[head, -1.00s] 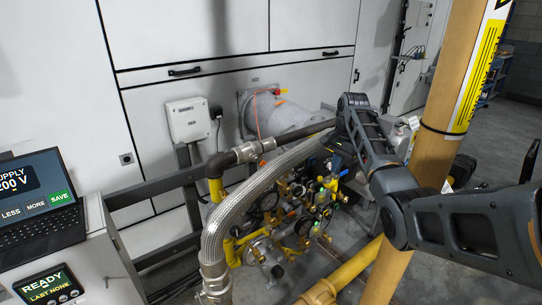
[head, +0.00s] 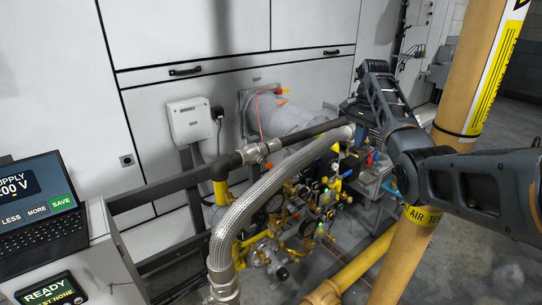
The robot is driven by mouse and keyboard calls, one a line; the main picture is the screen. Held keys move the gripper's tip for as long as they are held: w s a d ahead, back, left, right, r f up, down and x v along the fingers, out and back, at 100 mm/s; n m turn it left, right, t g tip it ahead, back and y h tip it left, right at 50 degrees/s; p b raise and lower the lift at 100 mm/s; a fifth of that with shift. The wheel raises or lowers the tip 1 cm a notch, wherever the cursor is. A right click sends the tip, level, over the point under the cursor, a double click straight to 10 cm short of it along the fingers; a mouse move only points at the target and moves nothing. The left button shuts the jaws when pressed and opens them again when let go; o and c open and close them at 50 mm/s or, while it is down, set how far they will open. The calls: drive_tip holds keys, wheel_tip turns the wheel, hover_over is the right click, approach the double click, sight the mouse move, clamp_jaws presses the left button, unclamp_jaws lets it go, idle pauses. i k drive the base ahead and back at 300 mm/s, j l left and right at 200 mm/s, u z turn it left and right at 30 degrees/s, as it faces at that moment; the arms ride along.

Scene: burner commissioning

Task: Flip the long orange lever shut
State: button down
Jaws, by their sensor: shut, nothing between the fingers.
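A small orange piece (head: 283,90) shows on top of the grey cylinder behind the pipes, and a thin orange line (head: 258,112) hangs at its left. I cannot tell whether either is the long orange lever. A cluster of valves and gauges (head: 305,205) sits below the braided hose, with small yellow and red parts too small to tell apart. My gripper (head: 360,112) is at the end of my arm, behind the right end of the dark pipe. It is shut and seems empty; its fingertips are hard to make out.
A braided metal hose (head: 262,195) arches in front of the valves. A thick tan pipe (head: 445,130) stands upright at the right, close to my arm. A yellow pipe (head: 355,268) runs low in front. A laptop (head: 40,200) stands at the left. Floor is clear at the lower right.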

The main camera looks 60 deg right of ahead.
sight(261, 160)
drive_tip(key=i+j, duration=0.1)
drive_tip(key=i, duration=0.8)
